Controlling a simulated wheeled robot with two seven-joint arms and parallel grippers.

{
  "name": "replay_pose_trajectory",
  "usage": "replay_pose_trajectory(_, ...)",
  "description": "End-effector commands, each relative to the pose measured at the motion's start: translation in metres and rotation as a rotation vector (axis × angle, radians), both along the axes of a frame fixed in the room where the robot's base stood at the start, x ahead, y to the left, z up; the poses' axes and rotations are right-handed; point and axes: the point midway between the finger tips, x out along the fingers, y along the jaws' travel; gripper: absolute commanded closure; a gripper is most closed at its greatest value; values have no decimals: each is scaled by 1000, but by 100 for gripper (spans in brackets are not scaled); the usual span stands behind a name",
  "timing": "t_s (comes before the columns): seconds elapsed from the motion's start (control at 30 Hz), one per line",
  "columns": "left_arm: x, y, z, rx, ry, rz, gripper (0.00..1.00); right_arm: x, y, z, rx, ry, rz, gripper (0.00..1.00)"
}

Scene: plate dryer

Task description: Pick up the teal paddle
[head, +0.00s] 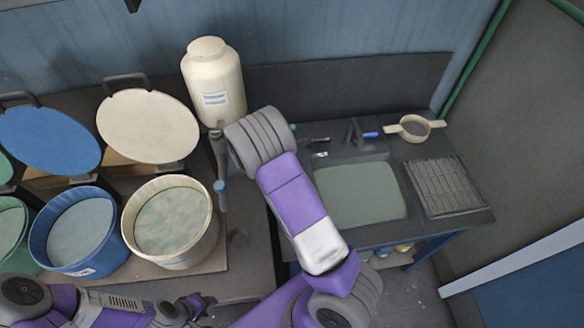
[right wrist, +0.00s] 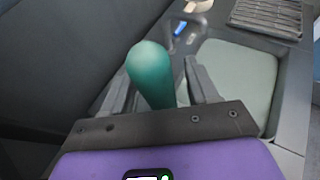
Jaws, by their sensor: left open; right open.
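The teal paddle shows in the right wrist view as a thick rounded teal handle (right wrist: 152,72), its end towards the camera. The rest of the paddle is hidden. My right gripper (right wrist: 156,78) is open, with one dark finger on each side of the handle; I cannot tell whether either finger touches it. In the head view my right wrist hides this gripper, and only a small teal bit (head: 293,128) shows beside the wrist, probably the paddle. My left gripper (head: 198,304) is open and empty at the bottom edge of the head view, far from the paddle.
A cream jug (head: 213,85) stands behind my right wrist. Cream (head: 208,235) and blue (head: 40,245) tubs stand at the left, with round lids behind them. At the right are a basin (head: 360,195), a strainer (head: 415,128) and a dark slatted panel (head: 445,188).

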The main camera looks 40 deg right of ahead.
Motion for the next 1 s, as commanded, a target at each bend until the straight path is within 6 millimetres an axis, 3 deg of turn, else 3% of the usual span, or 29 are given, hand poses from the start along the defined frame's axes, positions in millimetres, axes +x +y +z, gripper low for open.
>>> replay_pose_trajectory(0.03,0,0,0,0,0,0,57,0,0,0,0,0,0,46)
replay_pose_trajectory(0.37,0,0,0,0,0,0,57,0,0,0,0,0,0,96)
replay_pose_trajectory(0.73,0,0,0,0,0,0,57,0,1,6,-1,-2,0,96)
replay_pose_trajectory(1.0,0,0,1,0,0,0,57,1,1,42,2,-6,0,96)
